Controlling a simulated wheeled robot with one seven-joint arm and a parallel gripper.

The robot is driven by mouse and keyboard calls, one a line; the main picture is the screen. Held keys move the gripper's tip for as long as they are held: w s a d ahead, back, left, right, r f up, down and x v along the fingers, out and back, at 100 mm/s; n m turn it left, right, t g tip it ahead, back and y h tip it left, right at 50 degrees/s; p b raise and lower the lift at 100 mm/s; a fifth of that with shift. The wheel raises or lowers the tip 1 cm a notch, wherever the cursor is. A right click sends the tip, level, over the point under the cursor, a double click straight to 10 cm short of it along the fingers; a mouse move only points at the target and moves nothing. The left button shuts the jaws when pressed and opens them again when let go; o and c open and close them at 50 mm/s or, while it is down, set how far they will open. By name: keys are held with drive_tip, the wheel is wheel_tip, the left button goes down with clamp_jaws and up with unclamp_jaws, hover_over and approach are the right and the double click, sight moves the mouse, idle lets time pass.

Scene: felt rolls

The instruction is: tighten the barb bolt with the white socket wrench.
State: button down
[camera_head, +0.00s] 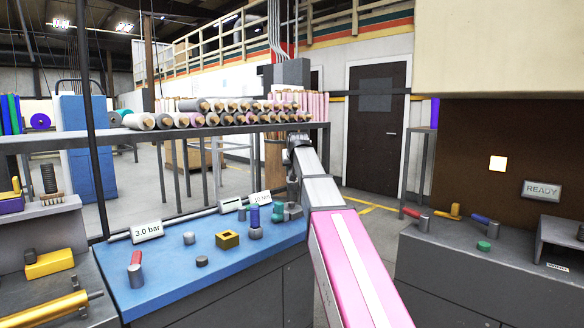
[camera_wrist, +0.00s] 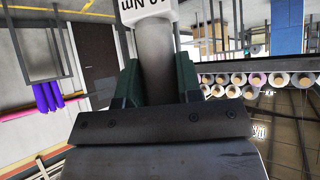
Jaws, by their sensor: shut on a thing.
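My gripper (camera_head: 283,211) is over the far right of the blue bench top (camera_head: 165,283), at the end of my arm. In the wrist view its dark green fingers (camera_wrist: 155,85) are shut on a plain grey cylinder (camera_wrist: 155,60). A short grey bolt-like piece (camera_head: 189,238) stands mid-bench. I cannot tell which piece is the barb bolt.
A yellow block (camera_head: 228,239), a dark knob (camera_head: 201,261), a red-handled tool (camera_head: 135,268) and a "3.0 bar" sign (camera_head: 147,231) are on the blue bench. A grey bench (camera_head: 460,262) with tools is on the right. Felt rolls (camera_head: 205,119) lie on a rack behind.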

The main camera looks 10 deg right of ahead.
sight(292, 183)
drive_tip(key=shift+f, duration=0.1)
drive_tip(key=shift+a+f, duration=0.1)
drive_tip(key=shift+f, duration=2.55)
drive_tip(key=shift+f, duration=0.75)
idle(0.5)
drive_tip(key=shift+r, duration=3.55)
